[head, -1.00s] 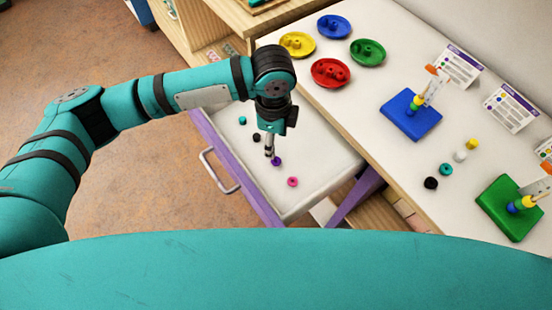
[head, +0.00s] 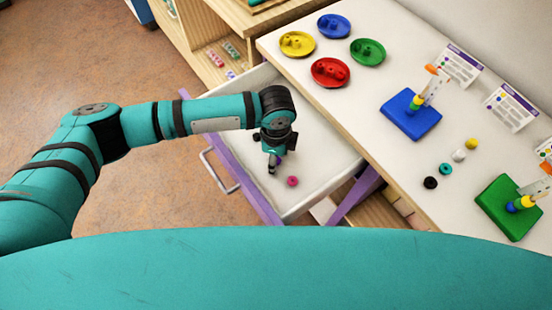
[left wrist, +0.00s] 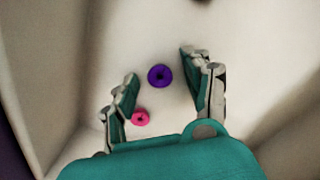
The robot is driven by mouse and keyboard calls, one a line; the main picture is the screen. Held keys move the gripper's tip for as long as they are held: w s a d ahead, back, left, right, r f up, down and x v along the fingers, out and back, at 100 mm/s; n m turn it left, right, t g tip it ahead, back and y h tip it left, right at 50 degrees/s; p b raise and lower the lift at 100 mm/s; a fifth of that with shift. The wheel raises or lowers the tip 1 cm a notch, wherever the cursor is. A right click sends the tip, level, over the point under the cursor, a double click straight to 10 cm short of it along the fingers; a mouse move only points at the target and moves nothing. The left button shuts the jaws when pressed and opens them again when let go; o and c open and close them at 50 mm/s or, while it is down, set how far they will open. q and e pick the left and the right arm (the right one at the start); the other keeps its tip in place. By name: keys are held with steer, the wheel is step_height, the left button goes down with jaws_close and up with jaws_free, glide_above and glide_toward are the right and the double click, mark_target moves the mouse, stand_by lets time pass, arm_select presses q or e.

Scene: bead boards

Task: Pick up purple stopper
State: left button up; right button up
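The purple stopper (left wrist: 160,76) lies in the open white drawer (head: 325,160). In the head view only a bit of the purple stopper (head: 280,160) shows beside my gripper. My left gripper (head: 272,171) points down into the drawer. In the left wrist view my left gripper (left wrist: 160,66) is open, with the purple stopper showing between its fingertips and nothing held. A pink stopper (left wrist: 140,117) lies close by, near the left finger; it also shows in the head view (head: 292,181). My right gripper is in neither view.
The drawer's purple front (head: 250,183) and handle (head: 217,170) are near my arm. The table at right holds red (head: 330,72), yellow, blue and green dishes, a blue bead board (head: 411,115), a green one (head: 510,207) and several loose beads.

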arm_select(q)
steer(key=c, duration=0.8)
steer(key=shift+r, duration=0.15)
